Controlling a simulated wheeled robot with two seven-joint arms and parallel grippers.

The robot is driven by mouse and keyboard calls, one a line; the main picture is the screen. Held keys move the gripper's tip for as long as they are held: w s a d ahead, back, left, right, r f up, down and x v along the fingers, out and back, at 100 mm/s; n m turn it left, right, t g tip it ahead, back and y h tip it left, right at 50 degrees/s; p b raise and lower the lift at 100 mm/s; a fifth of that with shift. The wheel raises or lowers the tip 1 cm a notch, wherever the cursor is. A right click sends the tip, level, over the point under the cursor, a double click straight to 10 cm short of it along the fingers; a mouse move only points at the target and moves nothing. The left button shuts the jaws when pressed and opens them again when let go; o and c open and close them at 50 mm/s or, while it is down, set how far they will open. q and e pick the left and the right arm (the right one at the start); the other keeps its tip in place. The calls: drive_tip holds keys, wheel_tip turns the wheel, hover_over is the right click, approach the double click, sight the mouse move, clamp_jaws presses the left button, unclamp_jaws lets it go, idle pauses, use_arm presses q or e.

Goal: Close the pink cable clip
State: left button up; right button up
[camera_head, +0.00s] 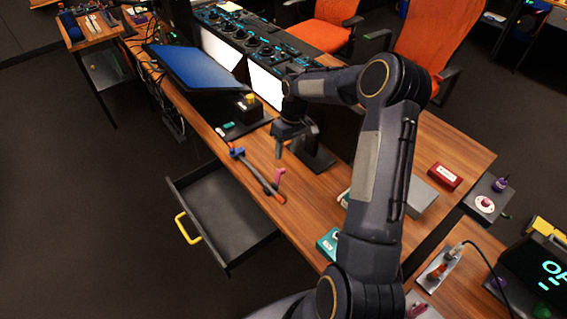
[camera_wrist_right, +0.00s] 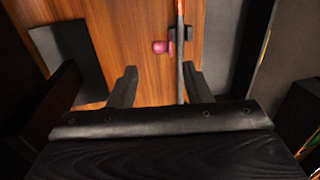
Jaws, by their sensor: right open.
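The pink cable clip (camera_head: 279,176) stands at the edge of the wooden desk, beside a dark cable (camera_head: 262,181) with blue and orange ends. Its pink part sticks up from the cable line and looks open. In the right wrist view the pink clip (camera_wrist_right: 160,47) shows left of the cable, with a darker purple part on the cable. My right gripper (camera_head: 294,146) is open and empty above the desk, apart from the clip and behind it in the head view. In the wrist view its fingers (camera_wrist_right: 160,86) are spread, with the clip beyond the gap between them. My left gripper is not in view.
An open drawer (camera_head: 215,205) with a yellow handle juts out below the desk edge. A tilted blue screen (camera_head: 200,67) and a yellow-topped box (camera_head: 249,101) stand farther left. A red box (camera_head: 445,176) lies to the right.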

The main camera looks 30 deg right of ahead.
sight(283, 169)
drive_tip(key=f, duration=0.2)
drive_tip(key=a+f+p, duration=0.1)
drive_tip(key=f, duration=0.4)
drive_tip(key=shift+a+f, duration=0.2)
drive_tip(key=shift+f, duration=0.1)
drive_tip(key=c, duration=0.9)
